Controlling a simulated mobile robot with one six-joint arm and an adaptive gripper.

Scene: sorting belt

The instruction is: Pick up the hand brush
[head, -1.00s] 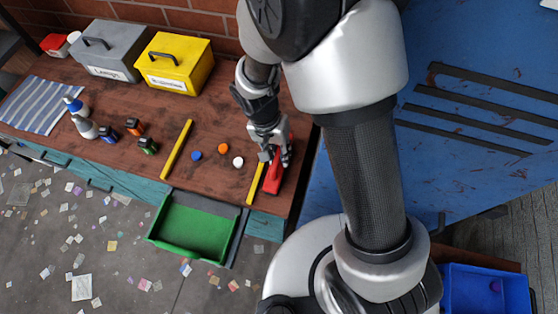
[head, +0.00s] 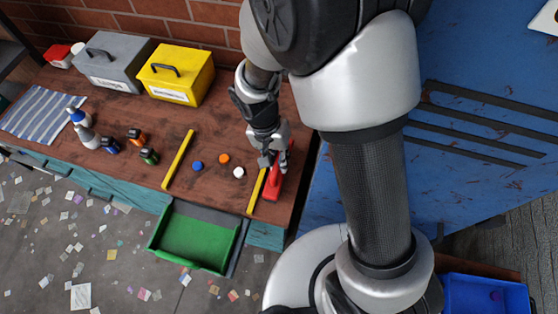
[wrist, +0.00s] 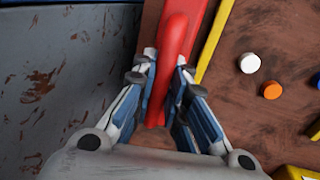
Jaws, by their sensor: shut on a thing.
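The red hand brush (head: 273,186) lies on the wooden workbench (head: 100,178) near its right end, beside a yellow strip. My gripper (head: 277,158) is over the far end of the brush, pointing down. In the wrist view the red handle of the hand brush (wrist: 173,45) runs between the two fingers of my gripper (wrist: 167,82), which are shut on it. The handle's near end is partly hidden by the gripper. I cannot tell whether the brush is clear of the bench.
Two yellow strips (head: 178,160) mark the bench, with blue, orange and white caps (head: 238,172) between them. A green tray (head: 195,240) is at the front edge. Grey (head: 112,65) and yellow (head: 178,75) boxes stand at the back. A blue panel (head: 450,180) is to the right.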

